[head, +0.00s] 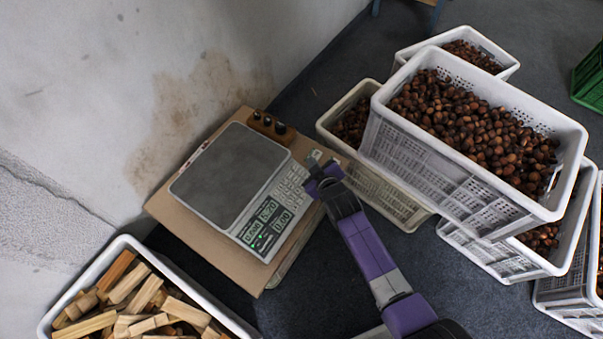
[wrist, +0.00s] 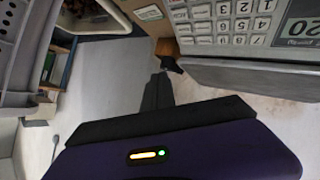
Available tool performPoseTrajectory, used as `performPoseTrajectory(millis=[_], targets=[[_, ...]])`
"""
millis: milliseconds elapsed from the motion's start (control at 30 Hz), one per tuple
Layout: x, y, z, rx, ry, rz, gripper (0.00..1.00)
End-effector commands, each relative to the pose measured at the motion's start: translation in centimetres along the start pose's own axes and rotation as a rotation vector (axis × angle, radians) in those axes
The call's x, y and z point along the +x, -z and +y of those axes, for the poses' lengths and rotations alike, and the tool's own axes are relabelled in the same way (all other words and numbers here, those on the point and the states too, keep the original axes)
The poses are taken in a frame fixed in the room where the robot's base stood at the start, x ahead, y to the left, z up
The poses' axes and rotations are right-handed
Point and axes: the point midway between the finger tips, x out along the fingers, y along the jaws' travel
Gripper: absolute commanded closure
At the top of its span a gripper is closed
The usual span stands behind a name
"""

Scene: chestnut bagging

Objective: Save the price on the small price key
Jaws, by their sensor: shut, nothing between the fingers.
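The scale (head: 229,177) has a grey weighing plate, a pale keypad (head: 290,187) on its right side and lit green displays (head: 266,226) at its front corner. The keypad also shows in the wrist view (wrist: 222,20), with number keys at the upper right. The small price key cannot be told apart from the other keys. My gripper (head: 314,158) is shut and empty beside the keypad's far right end. In the wrist view its dark fingertips (wrist: 168,62) point up near the keypad's left edge. Whether they touch a key cannot be told.
The scale stands on a brown board (head: 178,212). A wooden block with dark weights (head: 267,125) sits behind it. A white crate with chestnuts (head: 410,165) and other stacked crates stand close right of my arm. A tub of wood pieces (head: 48,316) is at the front left.

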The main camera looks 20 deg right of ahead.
Motion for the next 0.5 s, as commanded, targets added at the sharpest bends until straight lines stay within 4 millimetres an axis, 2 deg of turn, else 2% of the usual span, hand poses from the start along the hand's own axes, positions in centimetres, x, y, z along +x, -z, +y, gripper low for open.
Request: performPoseTrajectory(millis=[100,500], targets=[[1.3,-1.2,-1.0,0.001,0.0,0.001,1.0],[4.4,-3.4,-3.2,0.0,0.0,0.001,1.0]])
